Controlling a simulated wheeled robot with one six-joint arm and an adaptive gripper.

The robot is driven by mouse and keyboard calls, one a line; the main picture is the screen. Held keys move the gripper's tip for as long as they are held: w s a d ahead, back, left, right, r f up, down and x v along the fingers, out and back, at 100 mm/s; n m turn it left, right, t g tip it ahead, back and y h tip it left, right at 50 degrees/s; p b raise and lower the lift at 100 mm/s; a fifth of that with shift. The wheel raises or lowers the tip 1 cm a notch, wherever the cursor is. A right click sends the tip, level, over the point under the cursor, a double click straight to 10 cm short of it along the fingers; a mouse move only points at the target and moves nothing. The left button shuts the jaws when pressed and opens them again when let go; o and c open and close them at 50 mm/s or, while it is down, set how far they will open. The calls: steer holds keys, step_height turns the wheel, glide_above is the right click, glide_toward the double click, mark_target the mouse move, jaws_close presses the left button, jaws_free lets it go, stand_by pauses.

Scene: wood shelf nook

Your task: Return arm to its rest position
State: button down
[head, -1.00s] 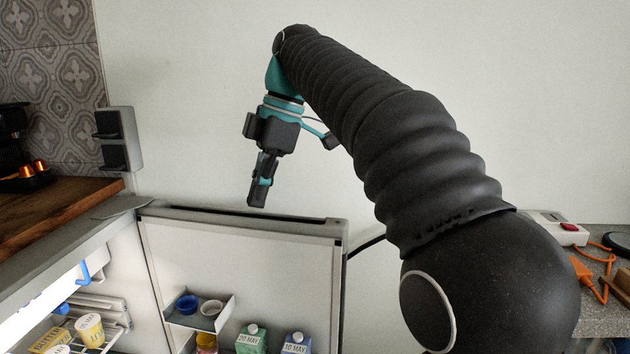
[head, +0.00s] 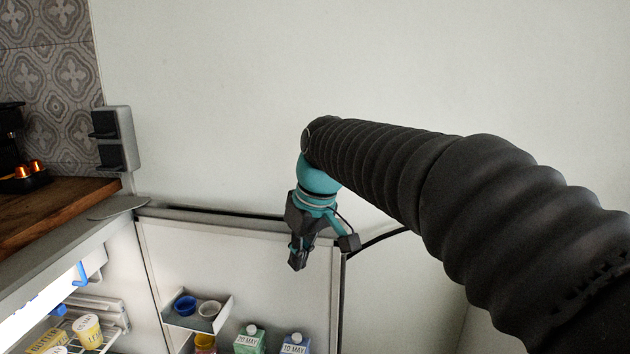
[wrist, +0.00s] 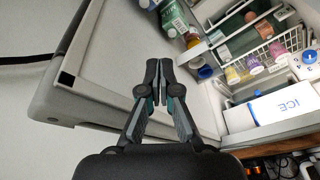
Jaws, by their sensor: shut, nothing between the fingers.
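My gripper (head: 298,262) hangs from my black ribbed arm and points down in the head view, in front of the upper right part of the open fridge door (head: 240,240). In the wrist view my gripper (wrist: 158,66) is shut, its fingertips together with nothing between them. The door's inner face (wrist: 125,40) shows past the fingers in the wrist view. From these frames I cannot tell the exact gap between the fingers and the door.
The door shelf (head: 215,318) holds small cups, with a green carton (head: 250,341) and a blue carton (head: 295,344) beside it. The lit fridge interior (head: 45,312) is at lower left. A wooden counter (head: 50,212) is at left. The wall above is clear.

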steer(key=s+d+f+m+t+h, duration=0.1)
steer(key=s+d+f+m, duration=0.3)
steer(key=s+d, duration=0.5)
steer(key=s+d+f+m+t+h, duration=0.1)
steer(key=s+d+f+m, duration=0.3)
steer(key=s+d, duration=0.5)
steer(key=shift+s+d+f+t+h, duration=0.3)
steer(key=shift+s+f+t, duration=0.7)
steer(key=shift+s, duration=0.25)
